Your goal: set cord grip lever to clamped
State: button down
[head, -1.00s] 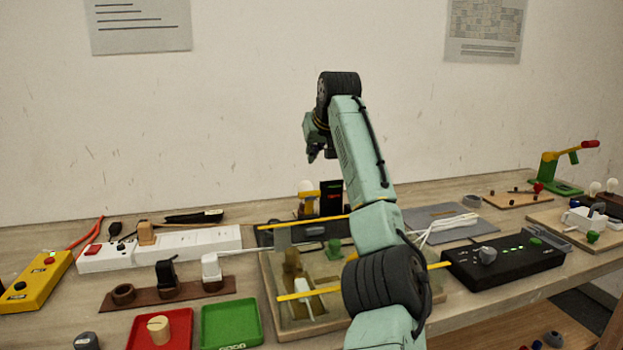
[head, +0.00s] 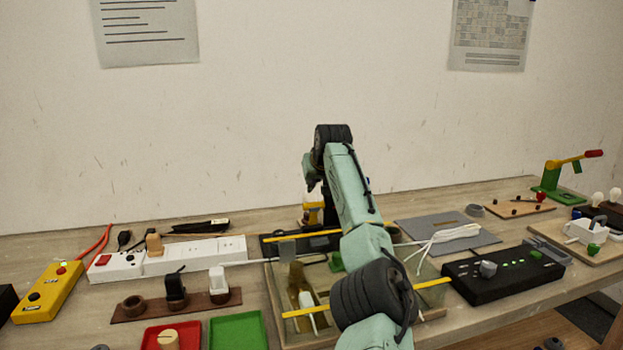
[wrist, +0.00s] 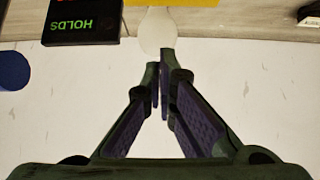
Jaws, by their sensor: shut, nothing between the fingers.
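My gripper (head: 311,184) is at the back of the bench, above a yellow and black unit (head: 313,207) partly hidden by my arm. In the wrist view my gripper (wrist: 160,62) has its fingers together and empty, with the tips overlapping the edge of a pale round bulb (wrist: 168,32). I cannot tell for sure which part is the cord grip lever. A yellow lever with a red end (head: 575,160) rises to the right on a green stand (head: 556,185) at the far right, well away from my gripper. A small green part (head: 336,262) sits in the middle tray.
A black block lettered HOLDS (wrist: 80,22) lies left of the bulb. A shallow tray crossed by yellow bars (head: 285,338) stands mid-bench under my arm. A black box with green lights (head: 505,275), a white power strip (head: 195,255) and a yellow box (head: 48,292) flank it.

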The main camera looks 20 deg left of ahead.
aim_at(313, 214)
jog(key=shift+s+d+f, duration=0.35)
jog(key=shift+s+f, duration=0.05)
jog(key=shift+s, duration=0.2)
jog(key=shift+s+d+f, duration=0.3)
jog(key=shift+s+f, duration=0.05)
jog(key=shift+s, duration=0.25)
jog(key=shift+s+b, duration=0.1)
jog(key=shift+b, duration=0.2)
